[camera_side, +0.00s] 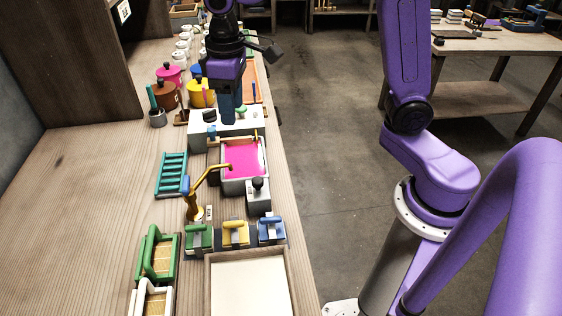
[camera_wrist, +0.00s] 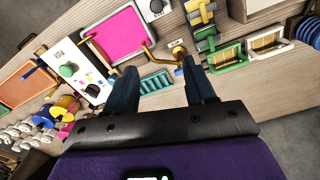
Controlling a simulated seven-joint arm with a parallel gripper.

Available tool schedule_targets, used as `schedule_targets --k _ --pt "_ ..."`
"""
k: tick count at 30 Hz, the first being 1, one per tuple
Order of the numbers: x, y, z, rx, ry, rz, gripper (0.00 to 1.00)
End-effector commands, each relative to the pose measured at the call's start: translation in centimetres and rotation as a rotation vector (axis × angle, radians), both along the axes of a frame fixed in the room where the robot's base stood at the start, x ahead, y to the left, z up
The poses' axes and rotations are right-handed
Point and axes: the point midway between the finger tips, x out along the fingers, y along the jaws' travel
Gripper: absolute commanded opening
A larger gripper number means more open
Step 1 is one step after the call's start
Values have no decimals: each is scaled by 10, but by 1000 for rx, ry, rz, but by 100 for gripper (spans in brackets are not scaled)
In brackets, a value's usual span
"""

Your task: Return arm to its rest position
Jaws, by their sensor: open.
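My gripper (camera_side: 229,112) hangs over the workbench (camera_side: 110,160), pointing down above the white box with knobs (camera_side: 240,128). In the side view its fingers overlap in line, so the gap between them does not show there. In the wrist view my gripper (camera_wrist: 160,88) has its two dark blue fingers spread well apart, with nothing held between them. A pink-filled tray (camera_side: 243,163) lies just nearer the side camera than the gripper; it also shows in the wrist view (camera_wrist: 119,34). A green-handled mould frame (camera_side: 158,257) stands on the bench's near left.
A curved gold tap (camera_side: 195,200) rises beside the tray. A teal rack (camera_side: 171,174), several coloured-handled blocks (camera_side: 235,233) and a cream tray (camera_side: 250,283) share the bench. Pots (camera_side: 200,92) crowd beyond the gripper. The floor (camera_side: 325,130) right of the bench is clear.

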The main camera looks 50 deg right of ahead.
Motion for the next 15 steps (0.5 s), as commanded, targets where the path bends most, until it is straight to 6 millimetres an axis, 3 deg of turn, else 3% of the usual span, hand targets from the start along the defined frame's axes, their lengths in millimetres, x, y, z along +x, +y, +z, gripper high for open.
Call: schedule_targets --k 1,7,15 --pt "-21 -1 0 1 -1 44 55" --pt "-94 -9 -8 4 -5 206 55" --pt "-187 -42 -28 7 -8 422 55"
